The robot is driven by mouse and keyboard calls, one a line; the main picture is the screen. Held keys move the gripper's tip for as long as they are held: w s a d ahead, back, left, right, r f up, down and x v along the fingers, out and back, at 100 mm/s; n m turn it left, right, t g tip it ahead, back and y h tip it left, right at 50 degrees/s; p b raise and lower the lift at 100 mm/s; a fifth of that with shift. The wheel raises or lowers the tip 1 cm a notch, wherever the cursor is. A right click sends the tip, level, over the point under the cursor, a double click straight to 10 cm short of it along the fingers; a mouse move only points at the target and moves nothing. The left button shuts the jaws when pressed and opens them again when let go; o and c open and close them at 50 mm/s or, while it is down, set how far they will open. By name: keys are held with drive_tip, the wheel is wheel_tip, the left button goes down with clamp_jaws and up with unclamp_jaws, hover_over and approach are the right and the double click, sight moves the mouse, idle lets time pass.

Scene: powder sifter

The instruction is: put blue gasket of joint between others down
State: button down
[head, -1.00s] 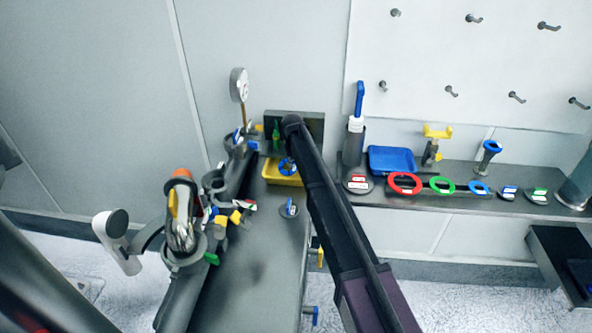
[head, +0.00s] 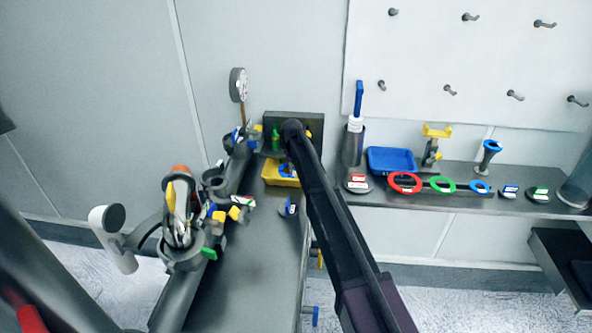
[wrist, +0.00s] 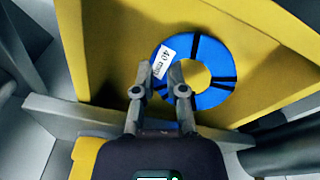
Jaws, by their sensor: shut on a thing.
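The blue gasket (wrist: 215,88), a flat ring with dark radial marks and a white "40 mm" label, shows in the wrist view over the yellow tray (wrist: 115,95). My gripper (wrist: 160,85) is shut on the gasket's left rim beside the label. In the head view, a bit of blue (head: 286,170), likely this gasket, shows at the yellow tray (head: 272,178), beside my arm. My arm hides most of the gripper there. I cannot tell whether the gasket touches the tray.
Red (head: 404,183), green (head: 441,185) and blue (head: 480,187) rings lie on the right shelf beside a blue tray (head: 390,160). A pipe assembly with clamps (head: 185,235) stands left. A small labelled disc (head: 289,208) lies before the yellow tray. The bench front (head: 255,270) is clear.

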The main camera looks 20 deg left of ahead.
drive_tip(key=shift+w+a, duration=0.1)
drive_tip(key=shift+w, duration=0.05)
drive_tip(key=shift+f, duration=0.2)
drive_tip(key=c, duration=1.1)
unclamp_jaws()
drive_tip(key=shift+w+f, duration=0.1)
drive_tip(key=shift+c, duration=0.2)
drive_tip(key=o, duration=0.5)
drive_tip(key=shift+f, duration=0.15)
